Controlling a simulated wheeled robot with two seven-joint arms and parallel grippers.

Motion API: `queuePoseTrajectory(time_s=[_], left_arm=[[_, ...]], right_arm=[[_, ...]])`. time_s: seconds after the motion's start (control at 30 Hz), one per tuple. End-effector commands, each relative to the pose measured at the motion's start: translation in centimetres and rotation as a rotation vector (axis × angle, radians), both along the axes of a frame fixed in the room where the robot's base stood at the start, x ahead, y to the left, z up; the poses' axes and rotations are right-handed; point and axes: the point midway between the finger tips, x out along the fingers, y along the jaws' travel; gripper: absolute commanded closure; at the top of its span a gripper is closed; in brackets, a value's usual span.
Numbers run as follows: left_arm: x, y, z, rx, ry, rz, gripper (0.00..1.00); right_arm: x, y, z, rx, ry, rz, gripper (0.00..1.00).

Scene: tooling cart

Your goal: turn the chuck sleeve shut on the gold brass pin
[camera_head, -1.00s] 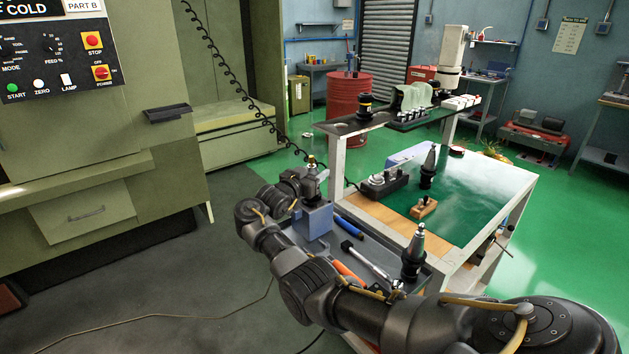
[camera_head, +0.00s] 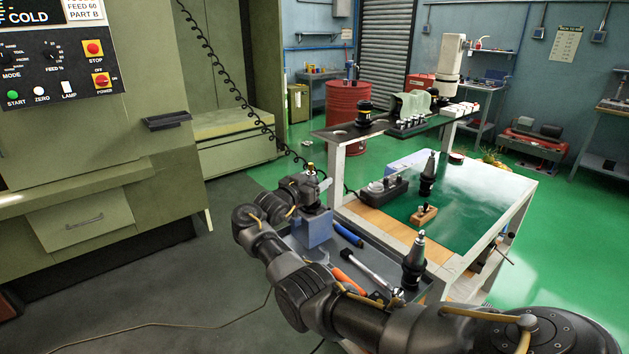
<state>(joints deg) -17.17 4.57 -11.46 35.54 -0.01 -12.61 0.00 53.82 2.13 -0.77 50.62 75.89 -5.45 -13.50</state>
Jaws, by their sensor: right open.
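A gold brass pin (camera_head: 310,167) stands upright at the top of a small holder on a blue block (camera_head: 315,228), at the far left corner of the cart's grey tray. The chuck sleeve below the pin is mostly hidden by my right gripper and wrist. My right arm reaches in from the bottom right. Its gripper (camera_head: 319,185) is open beside the holder, just below the pin. At this size I cannot tell whether its fingers touch the sleeve. My left gripper is not in view.
The grey tray (camera_head: 352,283) holds a blue-handled tool (camera_head: 347,234), a silver-shafted tool (camera_head: 372,270) and a black tool holder (camera_head: 415,262). Behind lie a dark fixture box (camera_head: 384,190) and another holder (camera_head: 428,175). A raised shelf (camera_head: 345,133) stands at the back.

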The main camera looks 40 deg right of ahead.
Motion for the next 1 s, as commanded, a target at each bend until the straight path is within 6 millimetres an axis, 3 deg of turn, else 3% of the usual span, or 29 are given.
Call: queuePoseTrajectory(time_s=[0.17, 0.6, 1.0], left_arm=[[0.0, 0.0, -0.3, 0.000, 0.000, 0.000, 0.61], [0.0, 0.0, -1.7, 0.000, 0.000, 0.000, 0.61], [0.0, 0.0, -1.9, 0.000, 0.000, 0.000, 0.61]], right_arm=[[-0.2, 1.4, -0.2, 0.000, -0.001, 0.003, 0.34], [-2.1, 9.2, -0.2, 0.001, -0.002, 0.003, 0.34], [-2.6, 10.5, 0.0, 0.000, 0.001, -0.001, 0.34]])
